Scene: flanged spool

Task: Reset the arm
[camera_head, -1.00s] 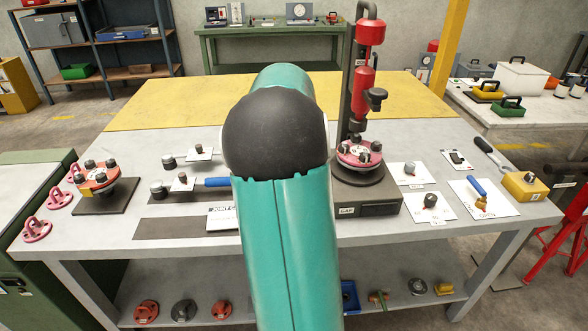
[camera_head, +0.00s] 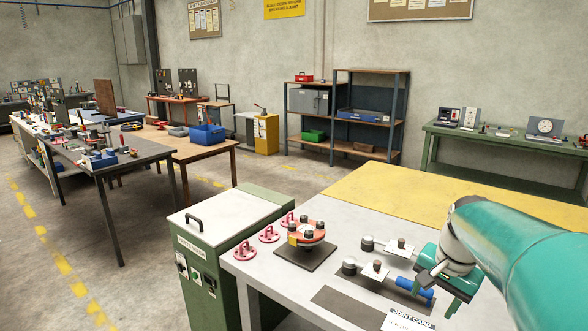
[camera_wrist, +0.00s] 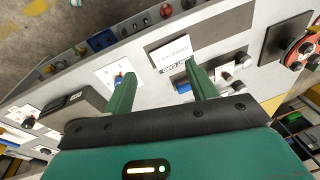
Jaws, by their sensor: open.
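My gripper (camera_head: 440,287) is at the lower right of the head view, over the work table near the blue-handled tool (camera_head: 418,290). In the wrist view my gripper (camera_wrist: 160,82) has its two green fingers wide apart. Nothing is held between them; the table top and the white joint card (camera_wrist: 172,55) show past them. The joint card (camera_head: 408,320) also shows at the bottom of the head view. The red flanged spool (camera_head: 306,233) stands on a dark mat to the left, apart from my gripper.
Pink lifting eyes (camera_head: 268,234) lie beside the spool. A green cabinet (camera_head: 225,250) adjoins the table's left side. Small studs on white cards (camera_head: 400,247) lie close to my gripper. The yellow rear strip (camera_head: 385,195) is clear. Shelves (camera_head: 345,115) stand behind.

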